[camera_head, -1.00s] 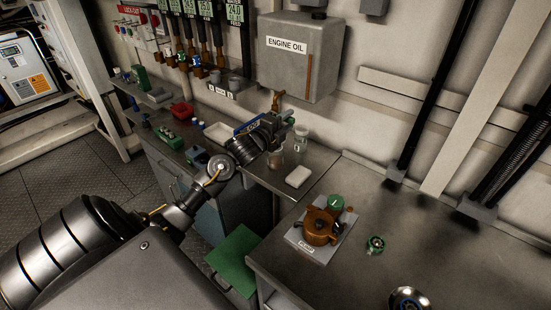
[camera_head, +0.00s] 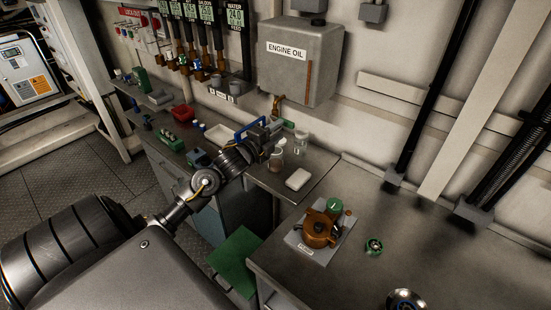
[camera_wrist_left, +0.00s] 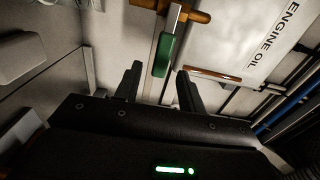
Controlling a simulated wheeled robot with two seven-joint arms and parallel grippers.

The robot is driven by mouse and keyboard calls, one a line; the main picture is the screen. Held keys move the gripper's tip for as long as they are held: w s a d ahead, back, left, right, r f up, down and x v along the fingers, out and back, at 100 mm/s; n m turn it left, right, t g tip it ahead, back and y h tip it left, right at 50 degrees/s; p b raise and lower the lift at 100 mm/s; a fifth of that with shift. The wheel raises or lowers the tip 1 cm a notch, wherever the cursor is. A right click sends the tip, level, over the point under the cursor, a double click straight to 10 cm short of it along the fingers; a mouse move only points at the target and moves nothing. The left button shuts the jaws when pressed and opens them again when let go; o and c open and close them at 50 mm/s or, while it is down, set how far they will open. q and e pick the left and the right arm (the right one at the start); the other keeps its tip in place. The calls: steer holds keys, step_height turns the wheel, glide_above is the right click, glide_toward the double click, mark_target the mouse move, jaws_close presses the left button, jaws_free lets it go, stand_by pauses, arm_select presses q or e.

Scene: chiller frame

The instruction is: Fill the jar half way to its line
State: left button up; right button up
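The grey engine oil tank (camera_head: 303,70) hangs on the wall, with a brass tap (camera_head: 277,103) at its lower left. The tap's green handle (camera_wrist_left: 165,54) shows in the left wrist view. A clear glass jar (camera_head: 276,159) stands on the bench below the tap, partly hidden by my arm. Its line and level are too small to tell. A second glass jar (camera_head: 301,143) stands to its right. My left gripper (camera_wrist_left: 159,85) is open, its fingers apart and empty, with the green handle just beyond their tips. My right gripper is not in view.
A white block (camera_head: 298,179) lies on the bench right of the jar. An orange-brown device (camera_head: 320,229) sits on the nearer right bench. That bench is mostly clear.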

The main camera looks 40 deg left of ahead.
arm_select(q)
steer(key=s, duration=0.2)
steer(key=s+p, duration=0.1)
steer(key=shift+s+r, duration=0.25)
steer(key=shift+s, duration=0.05)
stand_by(0.4)
